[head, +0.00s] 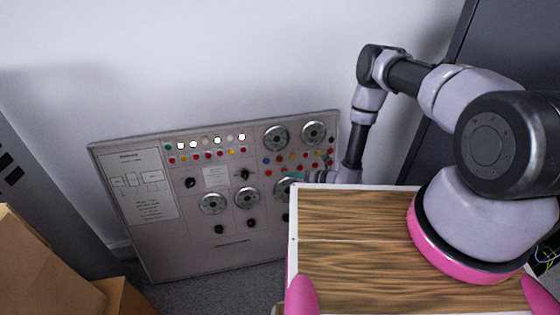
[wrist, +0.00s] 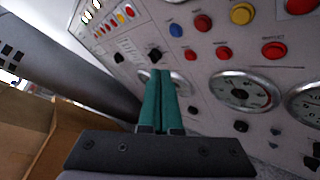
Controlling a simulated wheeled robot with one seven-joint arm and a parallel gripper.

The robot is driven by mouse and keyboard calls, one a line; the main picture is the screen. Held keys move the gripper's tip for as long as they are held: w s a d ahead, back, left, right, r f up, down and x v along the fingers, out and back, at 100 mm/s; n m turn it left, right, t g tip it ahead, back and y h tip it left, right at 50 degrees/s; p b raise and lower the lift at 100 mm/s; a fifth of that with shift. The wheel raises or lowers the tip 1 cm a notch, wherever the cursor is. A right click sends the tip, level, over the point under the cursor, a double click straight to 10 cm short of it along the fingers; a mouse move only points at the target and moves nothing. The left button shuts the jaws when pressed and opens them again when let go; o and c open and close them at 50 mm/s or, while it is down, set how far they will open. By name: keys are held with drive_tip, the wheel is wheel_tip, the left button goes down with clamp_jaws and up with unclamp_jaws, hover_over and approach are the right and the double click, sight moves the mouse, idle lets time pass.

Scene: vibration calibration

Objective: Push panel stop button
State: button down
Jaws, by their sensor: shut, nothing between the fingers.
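The grey control panel (head: 232,262) leans against the wall in the head view and also fills much of the wrist view (wrist: 205,85). It carries rows of small coloured buttons, dark knobs and round gauges. In the wrist view I see a yellow button (wrist: 242,14) and several red ones, among them a large red button (wrist: 273,50). The labels are too small to read, so I cannot tell which is the stop button. My gripper (wrist: 161,73) has its green fingers together and empty, pointing at the panel, left of and below the red buttons. Its tips partly cover a gauge.
Cardboard boxes (head: 38,265) stand at the lower left, also at the left of the wrist view (wrist: 40,130). A dark cabinet (head: 510,45) stands at the right. My wood-topped base hides the panel's lower right corner. The wall is directly behind the panel.

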drive_tip(key=w+a+f, duration=0.1)
drive_tip(key=w+a, duration=0.1)
drive_tip(key=w, duration=0.6)
drive_tip(key=shift+a+f, duration=0.2)
drive_tip(key=shift+f, duration=0.15)
drive_tip(key=shift+w, duration=0.2)
idle(1.6)
drive_tip(key=shift+w+a, duration=0.1)
drive_tip(key=shift+w, duration=0.1)
drive_tip(key=shift+w+a+f, duration=0.1)
drive_tip(key=shift+w, duration=0.3)
idle(0.8)
drive_tip(key=shift+s, duration=0.1)
drive_tip(key=shift+s+d, duration=0.25)
drive_tip(key=shift+s, duration=0.4)
drive_tip(key=s, duration=0.1)
drive_tip(key=s+d+r, duration=0.1)
drive_tip(key=s, duration=0.2)
drive_tip(key=shift+s+d+r, duration=0.15)
drive_tip(key=shift+s, duration=0.25)
